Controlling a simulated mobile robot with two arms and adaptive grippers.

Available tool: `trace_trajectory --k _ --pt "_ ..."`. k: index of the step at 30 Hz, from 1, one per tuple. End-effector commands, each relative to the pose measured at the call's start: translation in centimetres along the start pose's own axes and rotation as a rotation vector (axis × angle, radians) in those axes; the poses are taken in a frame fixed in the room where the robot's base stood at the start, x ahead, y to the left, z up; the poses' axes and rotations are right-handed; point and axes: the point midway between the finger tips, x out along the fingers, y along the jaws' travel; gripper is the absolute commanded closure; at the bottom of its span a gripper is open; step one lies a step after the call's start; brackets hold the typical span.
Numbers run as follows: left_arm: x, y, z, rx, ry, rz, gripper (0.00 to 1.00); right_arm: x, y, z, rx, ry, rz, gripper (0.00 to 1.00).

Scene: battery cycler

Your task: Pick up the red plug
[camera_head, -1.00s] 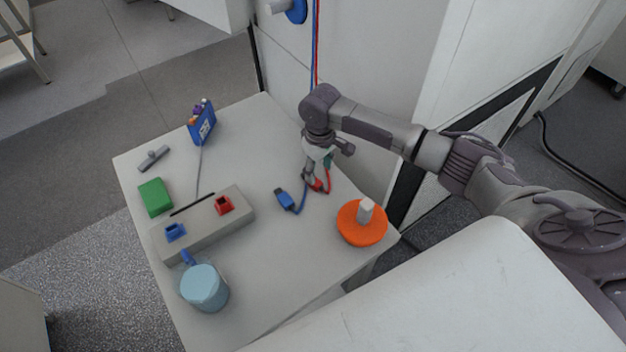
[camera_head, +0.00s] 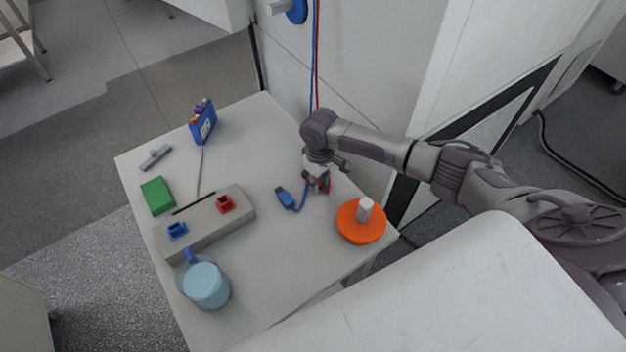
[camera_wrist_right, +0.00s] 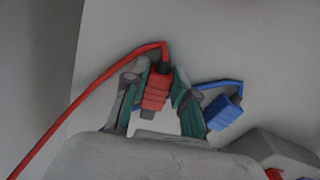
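The red plug (camera_wrist_right: 156,92) sits between the two fingers of my right gripper in the right wrist view, with a finger close against each side. My right gripper (camera_wrist_right: 160,88) appears shut on it. In the head view the right gripper (camera_head: 317,182) points down at the table's right side, and the fingers mostly hide the plug there. The plug's red cable (camera_wrist_right: 95,85) runs off to the lower left in the wrist view. My left gripper is not in view.
A blue plug (camera_head: 287,199) lies just left of the gripper. An orange disc (camera_head: 350,232) with a white post stands at its lower right. A grey block with a red socket (camera_head: 226,204) and a blue socket (camera_head: 177,231) is further left. The wall rises behind.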

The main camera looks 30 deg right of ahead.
Motion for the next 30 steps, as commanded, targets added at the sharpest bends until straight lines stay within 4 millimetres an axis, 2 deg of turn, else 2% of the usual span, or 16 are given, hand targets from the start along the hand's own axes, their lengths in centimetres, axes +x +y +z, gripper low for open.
trace_trajectory --k 1,3,14,17,22,30 --pt "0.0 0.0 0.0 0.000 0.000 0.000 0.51 0.0 0.0 0.0 0.000 0.000 0.000 0.90" --pt "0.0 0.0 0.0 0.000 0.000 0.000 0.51 0.0 0.0 0.0 0.000 0.000 0.000 1.00" --pt "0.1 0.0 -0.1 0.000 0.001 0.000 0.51 -0.5 0.0 0.0 0.000 0.001 0.000 1.00" --pt "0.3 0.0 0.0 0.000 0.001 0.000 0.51 -1.3 0.0 -0.1 -0.001 0.003 0.000 1.00" --pt "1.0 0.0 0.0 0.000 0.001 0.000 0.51 -4.3 0.1 -0.1 -0.001 0.006 0.001 1.00" --pt "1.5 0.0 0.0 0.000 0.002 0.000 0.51 -7.5 1.6 6.0 0.000 0.000 0.004 1.00"
